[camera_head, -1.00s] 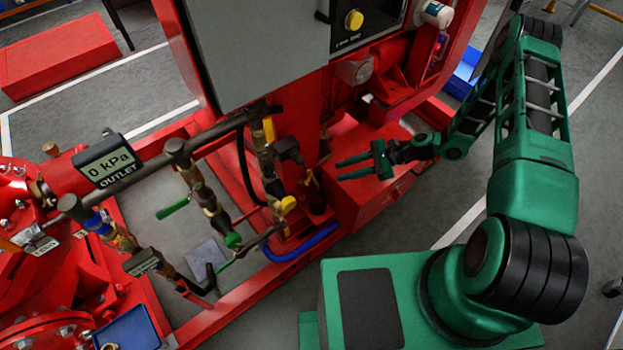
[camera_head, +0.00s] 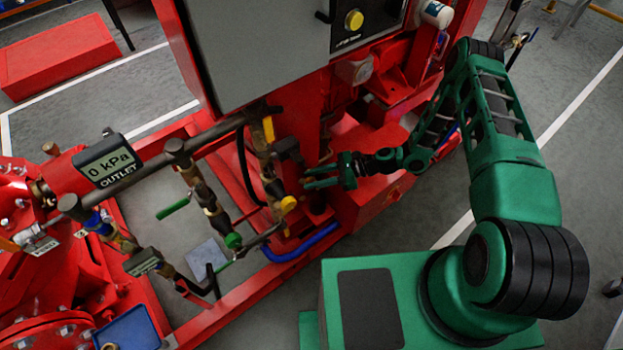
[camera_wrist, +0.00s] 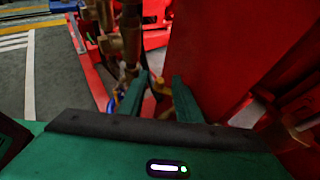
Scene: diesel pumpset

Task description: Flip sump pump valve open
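Several valves sit on the brass and dark pipework; no label shows which one is the sump pump valve. A yellow handle (camera_head: 268,130) stands upright on a brass pipe, and a yellow knob (camera_head: 288,203) sits lower on it. A green lever (camera_head: 173,208) sticks out further left. My gripper (camera_head: 306,178) is open, its two fingers apart and pointing left at the pipework, just right of the brass pipe. In the wrist view, the fingers (camera_wrist: 156,90) are apart, with brass fittings (camera_wrist: 128,40) ahead and a yellowish part partly hidden between them.
A red post and grey cabinet (camera_head: 260,50) rise behind the pipes. A red box (camera_head: 365,200) lies under my forearm. A blue hose (camera_head: 300,243) runs along the red base frame. The outlet gauge (camera_head: 105,163) reads 0 kPa.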

